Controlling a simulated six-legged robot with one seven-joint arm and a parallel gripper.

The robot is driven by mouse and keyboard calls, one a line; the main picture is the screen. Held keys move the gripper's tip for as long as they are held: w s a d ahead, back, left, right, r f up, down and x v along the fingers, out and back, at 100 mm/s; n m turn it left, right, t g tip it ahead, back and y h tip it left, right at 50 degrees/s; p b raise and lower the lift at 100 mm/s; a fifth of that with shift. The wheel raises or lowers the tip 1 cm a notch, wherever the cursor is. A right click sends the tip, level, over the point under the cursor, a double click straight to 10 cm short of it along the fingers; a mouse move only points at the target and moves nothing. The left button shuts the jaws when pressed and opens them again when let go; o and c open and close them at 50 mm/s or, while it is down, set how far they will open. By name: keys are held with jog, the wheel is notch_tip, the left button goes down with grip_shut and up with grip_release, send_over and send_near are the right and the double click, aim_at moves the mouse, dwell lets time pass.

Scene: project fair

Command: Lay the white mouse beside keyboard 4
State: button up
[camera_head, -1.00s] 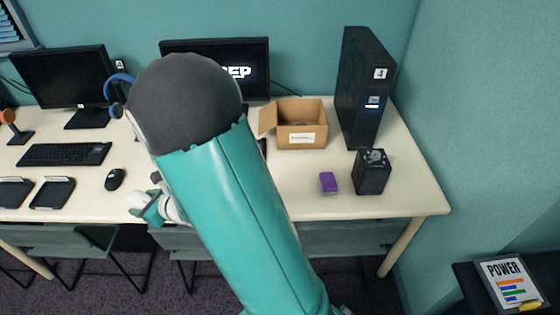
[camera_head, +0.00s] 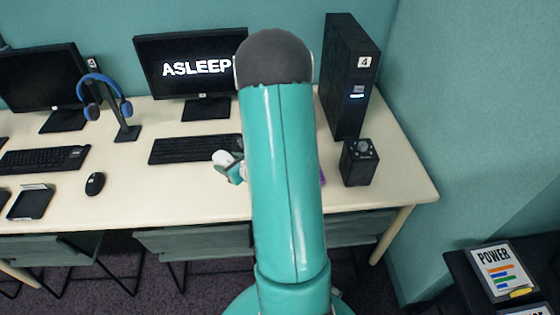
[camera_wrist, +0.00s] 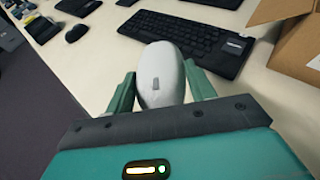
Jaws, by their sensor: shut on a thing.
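My gripper (camera_wrist: 160,92) is shut on the white mouse (camera_wrist: 161,70), one finger on each side of it. In the head view the white mouse (camera_head: 226,159) shows just left of my arm, near the right end of a black keyboard (camera_head: 190,149) below the "ASLEEP" monitor. I cannot read a number on the keyboard. The gap between mouse and table is hard to tell. My arm hides part of the table.
A black mouse (camera_head: 95,183) and another keyboard (camera_head: 45,160) lie to the left. Blue headphones on a stand (camera_head: 127,132) stand between the keyboards. A black tower marked 4 (camera_head: 345,85) and a black box (camera_head: 359,165) stand right. An open cardboard box (camera_wrist: 300,45) is close on the right.

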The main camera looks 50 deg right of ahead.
jog(key=s+d+f+m+h, duration=0.3)
jog(key=s+d, duration=0.8)
jog(key=d, duration=0.1)
jog(key=shift+g, duration=0.3)
jog(key=shift+s+f, duration=0.15)
jog(key=shift+f, duration=3.3)
jog(key=shift+f, duration=0.55)
jog(key=o, duration=1.2)
jog(key=shift+c, duration=0.2)
jog(key=shift+s, duration=0.1)
